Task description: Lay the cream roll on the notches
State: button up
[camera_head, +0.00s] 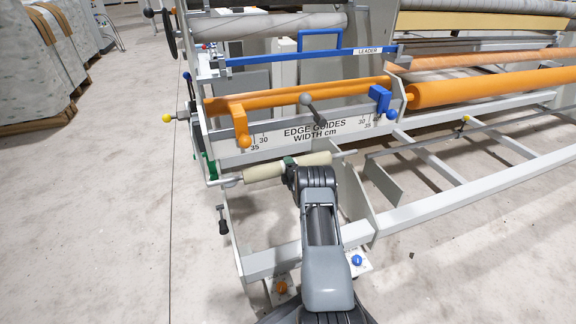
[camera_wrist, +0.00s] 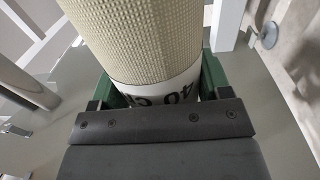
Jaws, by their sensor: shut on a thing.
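The cream roll (camera_head: 262,171) lies level across the front of the gantry, below the edge guides plate. My gripper (camera_head: 290,163) is shut on it near its middle. In the wrist view, the textured cream roll (camera_wrist: 140,40) sits between my green fingers (camera_wrist: 157,90), with a white printed label band around it at the grip. Thin pale bars show at both roll ends in the head view. The left one ends at the frame's left side, near a small bent end. I cannot tell whether these ends rest in notches or hang just above them.
The edge guides plate (camera_head: 313,131), with an orange guide (camera_head: 241,127) and a blue guide (camera_head: 380,98), stands just behind the roll. A grey-knobbed lever (camera_head: 313,108) juts out above it. An orange roller (camera_head: 490,86) extends right.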

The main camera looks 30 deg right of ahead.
jog(key=shift+f, duration=2.35)
jog(key=shift+f, duration=0.1)
jog(key=o, duration=1.1)
jog(key=shift+o, duration=1)
jog(key=shift+f, duration=0.1)
jog(key=p+v, duration=0.5)
jog(key=v, duration=0.8)
jog(key=shift+s+a+p, duration=0.15)
jog(key=shift+s+p, duration=0.2)
jog(key=shift+s, duration=0.05)
